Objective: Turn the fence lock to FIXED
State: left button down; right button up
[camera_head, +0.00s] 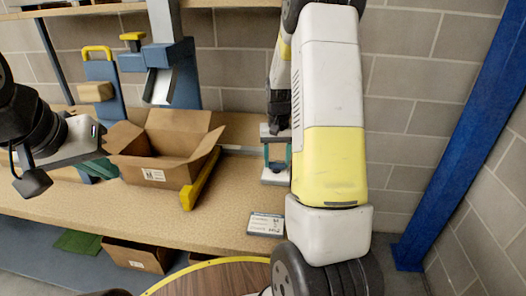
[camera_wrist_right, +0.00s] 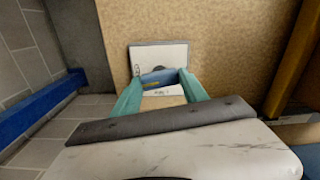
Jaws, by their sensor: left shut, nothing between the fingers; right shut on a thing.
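The fence lock shows in the right wrist view as a pale plate (camera_wrist_right: 158,52) with a blue part (camera_wrist_right: 160,77) on it. My right gripper (camera_wrist_right: 162,88) has its teal fingers on either side of the blue part and is shut on it. The lock's markings are too small to read. My left gripper (camera_head: 100,168) is at the left, shut and empty, in front of the cardboard box's left side.
An open cardboard box (camera_head: 160,148) stands on the bench (camera_head: 215,220) with a yellow bar (camera_head: 198,182) along its right side. A blue post (camera_head: 465,130) stands at the right. A round brown table (camera_head: 215,279) is below.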

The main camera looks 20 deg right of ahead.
aim_at(277, 162)
jog(key=shift+m, duration=1)
jog(key=o, duration=1.4)
notch_tip(277, 162, up, 7)
jog(key=shift+r, duration=0.45)
